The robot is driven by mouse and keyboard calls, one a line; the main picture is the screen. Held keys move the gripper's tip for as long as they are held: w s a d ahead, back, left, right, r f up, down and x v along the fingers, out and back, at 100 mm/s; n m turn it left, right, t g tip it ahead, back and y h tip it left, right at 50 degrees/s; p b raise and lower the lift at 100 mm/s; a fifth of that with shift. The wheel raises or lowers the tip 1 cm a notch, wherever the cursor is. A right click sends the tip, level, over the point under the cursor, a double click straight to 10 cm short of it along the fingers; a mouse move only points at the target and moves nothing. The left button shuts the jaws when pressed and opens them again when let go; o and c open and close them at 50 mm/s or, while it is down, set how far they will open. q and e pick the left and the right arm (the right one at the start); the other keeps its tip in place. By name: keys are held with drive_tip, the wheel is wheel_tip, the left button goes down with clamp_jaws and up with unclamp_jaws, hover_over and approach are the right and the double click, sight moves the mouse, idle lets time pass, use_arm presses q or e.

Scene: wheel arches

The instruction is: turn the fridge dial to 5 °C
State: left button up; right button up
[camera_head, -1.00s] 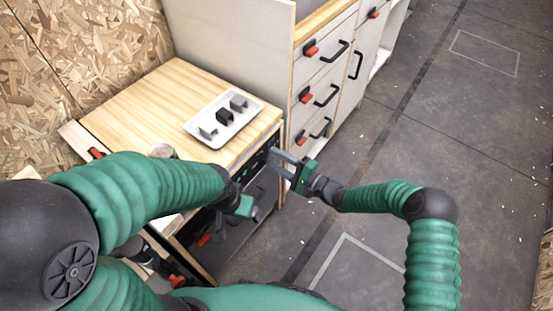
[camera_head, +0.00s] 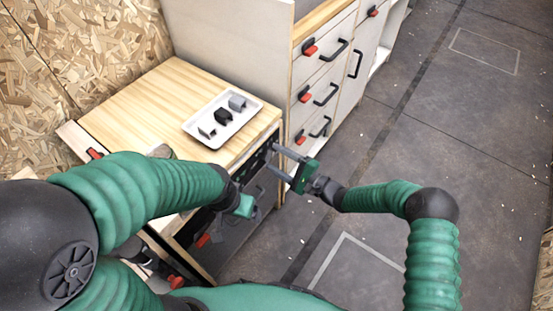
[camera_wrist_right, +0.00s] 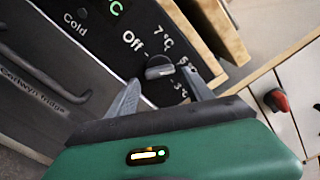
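The fridge dial (camera_wrist_right: 159,67) is a small dark knob with a grey grip bar on the black panel (camera_wrist_right: 105,45). The marks Off, 7 °C, 5 and 3 °C surround it; I cannot tell which one it points to. My right gripper (camera_wrist_right: 163,88) is open, its two fingers reaching towards the panel on either side of the dial, with no clear contact. In the head view the right gripper (camera_head: 272,160) is at the front of the cabinet, and the dial is not discernible. My left gripper (camera_head: 254,193) is low before the cabinet, too obscured to read.
A white tray (camera_head: 187,127) with small grey and black blocks stands on the wooden top (camera_head: 150,95). Drawers with black handles and red-black latches (camera_head: 309,48) stand to the right. A dark fridge door (camera_wrist_right: 40,85) with a long handle adjoins the panel. The floor at right is clear.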

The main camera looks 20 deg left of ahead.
drive_tip(key=shift+s+a+r, duration=0.1)
drive_tip(key=shift+s+r, duration=0.05)
drive_tip(key=p+v, duration=0.4)
drive_tip(key=v, duration=1.3)
